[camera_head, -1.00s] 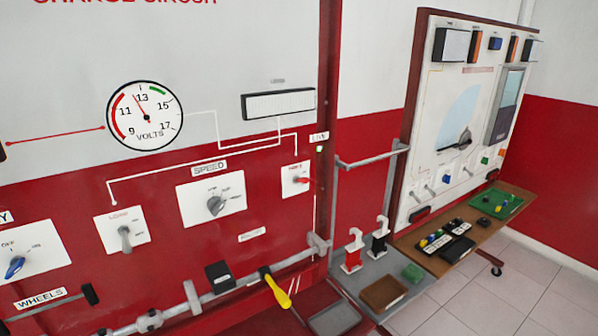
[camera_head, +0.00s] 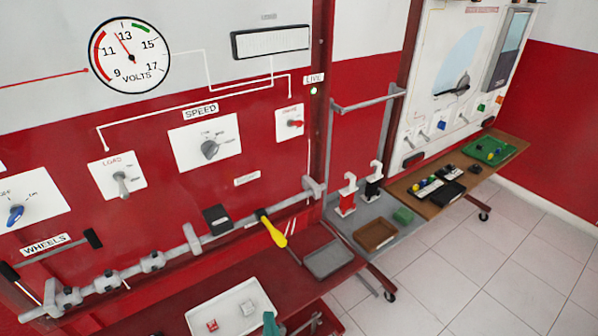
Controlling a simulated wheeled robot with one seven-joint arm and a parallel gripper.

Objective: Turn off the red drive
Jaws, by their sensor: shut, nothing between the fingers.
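A small white switch plate (camera_head: 283,118) with a red lever (camera_head: 295,124) is on the red panel, right of the SPEED dial. Its red label is too small to read for certain, so I cannot confirm that it is the drive switch. The lever sticks out toward the right. The voltmeter (camera_head: 130,56) needle points up and left, between 11 and 13.
The SPEED knob (camera_head: 209,149), LOAD switch (camera_head: 121,184) and blue knob (camera_head: 15,214) share the panel. A grey rail (camera_head: 130,266) and a yellow-handled tool (camera_head: 275,234) stand out below. A white tray (camera_head: 205,312) lies on the red bench. Tiled floor (camera_head: 470,285) is open at right.

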